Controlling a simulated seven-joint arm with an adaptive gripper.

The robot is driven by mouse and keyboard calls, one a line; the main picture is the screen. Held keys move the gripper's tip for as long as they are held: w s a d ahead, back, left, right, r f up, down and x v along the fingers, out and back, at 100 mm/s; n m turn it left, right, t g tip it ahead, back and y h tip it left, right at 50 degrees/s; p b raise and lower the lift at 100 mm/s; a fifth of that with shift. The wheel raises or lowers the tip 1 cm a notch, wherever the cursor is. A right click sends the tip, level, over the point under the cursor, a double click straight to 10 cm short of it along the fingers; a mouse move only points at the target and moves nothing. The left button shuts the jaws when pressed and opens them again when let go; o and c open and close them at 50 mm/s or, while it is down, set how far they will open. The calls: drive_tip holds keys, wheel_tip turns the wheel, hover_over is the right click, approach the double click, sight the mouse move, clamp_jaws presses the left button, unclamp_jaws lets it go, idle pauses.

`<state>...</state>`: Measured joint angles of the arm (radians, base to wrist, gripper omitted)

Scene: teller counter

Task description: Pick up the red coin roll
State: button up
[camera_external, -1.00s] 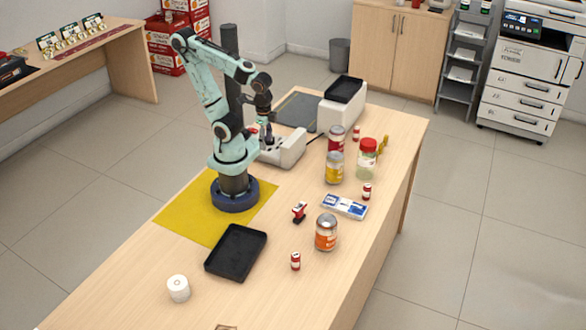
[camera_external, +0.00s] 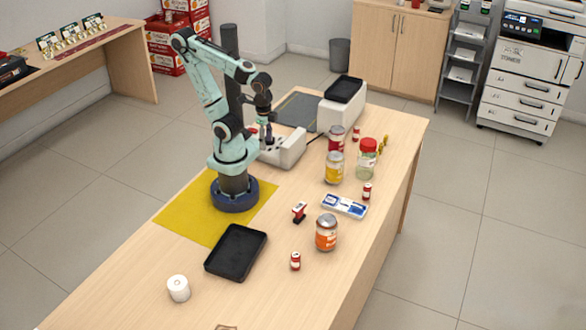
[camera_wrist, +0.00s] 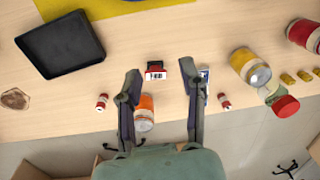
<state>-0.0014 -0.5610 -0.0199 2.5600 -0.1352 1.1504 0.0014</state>
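Several small red rolls with white bands stand on the counter. Two rolls show in the wrist view, at left (camera_wrist: 101,101) and right (camera_wrist: 224,100). A red-and-white block with a barcode (camera_wrist: 156,71) lies in view between my fingertips; it is also in the external view (camera_external: 299,212). My gripper (camera_wrist: 161,70) is open, with nothing between its fingers. In the external view it is high above the counter.
An orange-labelled can (camera_external: 326,233), a yellow-labelled can (camera_external: 334,168), a red-labelled can (camera_external: 336,138) and a red-lidded jar (camera_external: 367,158) stand on the right side. A black tray (camera_external: 236,252) and a white roll (camera_external: 178,288) are at the front. A grey-white device (camera_external: 283,149) stands near my arm.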

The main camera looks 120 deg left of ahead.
idle(0.3)
drive_tip(key=o, duration=0.3)
drive_tip(key=shift+o, duration=0.2)
drive_tip(key=w+d+r+n+t, duration=0.1)
drive_tip(key=w+r+n+t, duration=0.25)
drive_tip(key=w, duration=0.65)
drive_tip(key=m+g, duration=0.3)
drive_tip(key=m, duration=0.1)
hover_over(296, 254)
drive_tip(key=shift+h, duration=0.4)
wheel_tip(296, 254, down, 18)
drive_tip(key=shift+f, duration=3.25)
